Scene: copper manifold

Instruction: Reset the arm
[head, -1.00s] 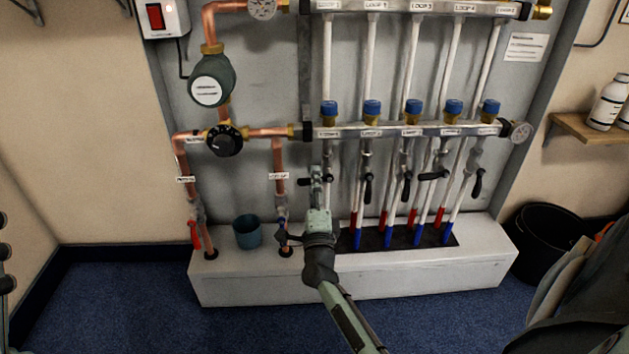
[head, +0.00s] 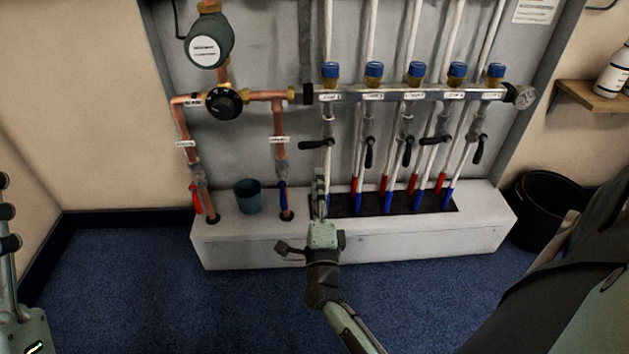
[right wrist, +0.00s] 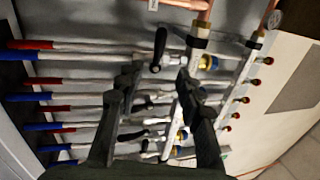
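My right gripper (head: 320,175) is in front of the manifold's lower part, below the leftmost loop valve lever (head: 316,144). That black lever lies crosswise, pointing left. In the right wrist view my right gripper (right wrist: 162,85) has two dark fingers spread apart with nothing held between them. The lever (right wrist: 159,48) shows beyond the fingers, apart from them. At the left edge of the head view a cut-off part of my left arm shows; its finger state cannot be made out.
Other black levers, such as the second (head: 369,152) and the crosswise fourth (head: 435,140), hang along the manifold bar (head: 410,95). A white plinth (head: 350,245) carries a blue cup (head: 247,196). A black bin (head: 545,215) stands right. Blue floor (head: 150,285) is clear in front.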

